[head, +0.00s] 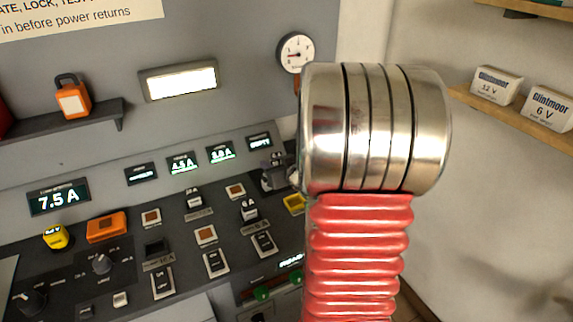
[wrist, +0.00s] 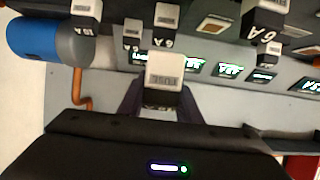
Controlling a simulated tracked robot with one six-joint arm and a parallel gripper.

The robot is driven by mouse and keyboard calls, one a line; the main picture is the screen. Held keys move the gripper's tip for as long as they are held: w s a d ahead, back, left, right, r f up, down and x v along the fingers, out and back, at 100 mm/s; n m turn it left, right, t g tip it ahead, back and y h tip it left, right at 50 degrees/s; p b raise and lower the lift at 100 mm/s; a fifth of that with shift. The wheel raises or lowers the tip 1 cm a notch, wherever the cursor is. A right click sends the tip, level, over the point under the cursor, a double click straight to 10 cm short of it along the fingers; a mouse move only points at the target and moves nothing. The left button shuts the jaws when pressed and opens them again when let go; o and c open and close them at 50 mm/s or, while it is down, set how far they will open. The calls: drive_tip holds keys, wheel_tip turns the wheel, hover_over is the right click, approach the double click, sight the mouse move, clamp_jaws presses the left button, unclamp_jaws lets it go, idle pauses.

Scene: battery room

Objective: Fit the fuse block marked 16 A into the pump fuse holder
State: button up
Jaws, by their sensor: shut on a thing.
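My gripper (wrist: 163,103) is shut on a pale fuse block (wrist: 166,70) with a grey face reading FUSE. Its rating cannot be read here. In the head view my gripper (head: 279,176) shows as a dark shape above the console's right end, partly hidden by my arm. A dark empty recess (head: 155,247) on the console has a label below it that seems to read 16 A. I cannot tell for sure that it is the pump holder. Pale fuse blocks (head: 194,200) and (head: 249,209) sit in other console places.
The sloped console carries several rocker switches (head: 216,263), orange-lit squares (head: 206,235), a yellow button (head: 55,238) and knobs. A row of small displays (head: 182,163) runs behind. A blue cylinder (wrist: 38,40) and copper pipe (wrist: 83,97) show in the wrist view.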

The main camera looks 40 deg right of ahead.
drive_tip(key=w+a+f+n+y, duration=0.1)
drive_tip(key=w+a, duration=0.2)
drive_tip(key=a, duration=0.8)
drive_tip(key=w+a+n+y, duration=0.1)
drive_tip(key=w+a, duration=0.3)
drive_tip(key=a, duration=0.8)
drive_tip(key=w+a+f+n+y, duration=0.1)
drive_tip(key=w+a, duration=0.3)
drive_tip(key=a, duration=0.7)
drive_tip(key=shift+a+f+t+y, duration=0.15)
drive_tip(key=shift+f+t+y, duration=0.25)
drive_tip(key=shift+y, duration=0.1)
drive_tip(key=shift+w, duration=0.1)
